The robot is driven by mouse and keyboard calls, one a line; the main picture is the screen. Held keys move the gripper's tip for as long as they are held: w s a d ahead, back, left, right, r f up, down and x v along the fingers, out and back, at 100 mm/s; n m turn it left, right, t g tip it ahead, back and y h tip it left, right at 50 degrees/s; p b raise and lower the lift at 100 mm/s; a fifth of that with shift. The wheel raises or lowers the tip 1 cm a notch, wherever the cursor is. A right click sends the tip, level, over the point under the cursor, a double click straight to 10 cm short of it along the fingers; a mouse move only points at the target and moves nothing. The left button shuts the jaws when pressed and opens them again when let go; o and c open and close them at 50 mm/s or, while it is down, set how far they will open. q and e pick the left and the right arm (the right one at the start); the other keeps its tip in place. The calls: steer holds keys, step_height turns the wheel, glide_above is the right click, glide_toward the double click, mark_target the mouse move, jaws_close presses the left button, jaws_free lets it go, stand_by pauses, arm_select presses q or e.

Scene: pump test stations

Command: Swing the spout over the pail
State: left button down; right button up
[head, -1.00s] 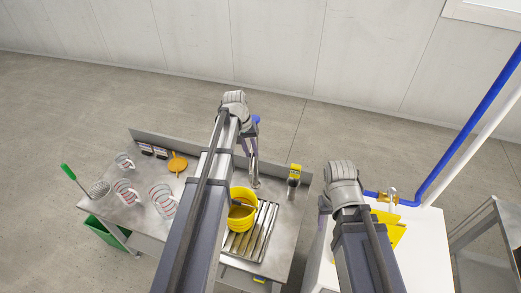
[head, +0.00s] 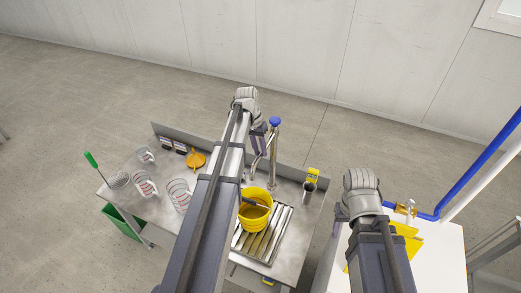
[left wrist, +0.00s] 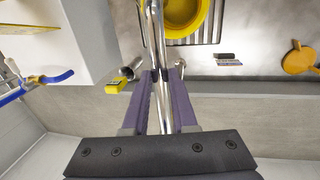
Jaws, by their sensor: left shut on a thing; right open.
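The yellow pail (head: 244,221) stands on a slatted grate on the steel bench, with a dark-handled thing across its mouth. Behind it rises a chrome post with a blue top (head: 275,121) and a bent chrome spout (head: 254,166). My left gripper (head: 264,146) is shut on a chrome pipe, seen between its purple fingers (left wrist: 160,95) in the left wrist view. There the pipes run up beside the left rim of the pail (left wrist: 203,22). I cannot tell whether the spout's mouth is over the pail. My right gripper (head: 339,216) is open, apart from the bench things.
Several clear jugs (head: 179,193), an orange scoop-like thing (head: 194,161) and a green-handled strainer (head: 118,180) are on the bench's left. A steel cup (head: 308,190) with a yellow tag stands right of the post. A white bench (head: 436,260) and blue pipe (head: 475,175) are at right.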

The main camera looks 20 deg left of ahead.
arm_select(q)
steer(key=shift+w+a, duration=0.1)
steer(key=shift+a, duration=0.05)
steer(key=c, duration=0.7)
jaws_free()
step_height(320, 180, up, 8)
steer(key=a+p, duration=0.1)
steer(key=p, duration=0.6)
steer(key=shift+a+f+p, duration=0.2)
steer(key=shift+a+p, duration=0.05)
steer(key=shift+p, duration=0.05)
steer(key=s+d+f+m+y+b, duration=0.1)
steer(key=s+d+f+b, duration=0.9)
steer(key=d+f, duration=0.1)
steer(key=s+d+f+m+y+b, duration=0.2)
steer(key=s+d+f+b, duration=0.8)
steer(key=d, duration=0.4)
steer(key=shift+f+m+b, duration=0.3)
steer(key=shift+f+b, duration=0.15)
steer(key=shift+b, duration=0.35)
